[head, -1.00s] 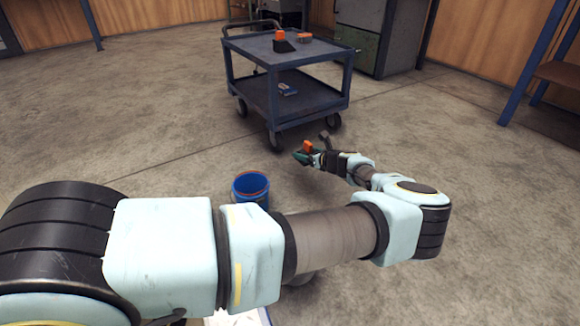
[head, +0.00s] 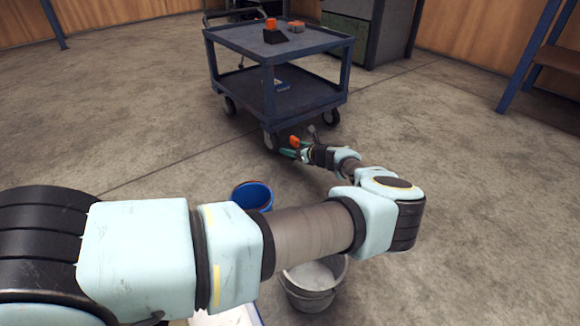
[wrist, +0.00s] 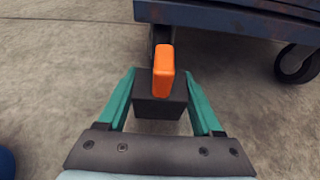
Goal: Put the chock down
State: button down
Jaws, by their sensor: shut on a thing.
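The chock is a dark block with an orange handle (wrist: 164,70). In the wrist view it sits between the two green fingers of my gripper (wrist: 160,84), which is shut on its sides. In the head view the chock's orange handle (head: 294,141) shows small at the end of my arm, beside my gripper (head: 290,150), close to the trolley's near wheel. The chock's underside is hidden, so I cannot tell whether it touches the floor.
A blue two-shelf trolley (head: 268,101) stands just beyond my gripper, with a similar dark block with an orange top (head: 273,33) on it. A blue bucket (head: 252,196) and a grey bucket (head: 313,283) stand nearer me. Floor to the right is open.

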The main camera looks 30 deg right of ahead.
aim_at(293, 169)
notch_tip(293, 169, down, 6)
jog(key=b, duration=0.3)
jog(key=shift+f, duration=0.2)
jog(key=shift+r, duration=0.1)
jog(key=shift+c, duration=0.2)
grip_release()
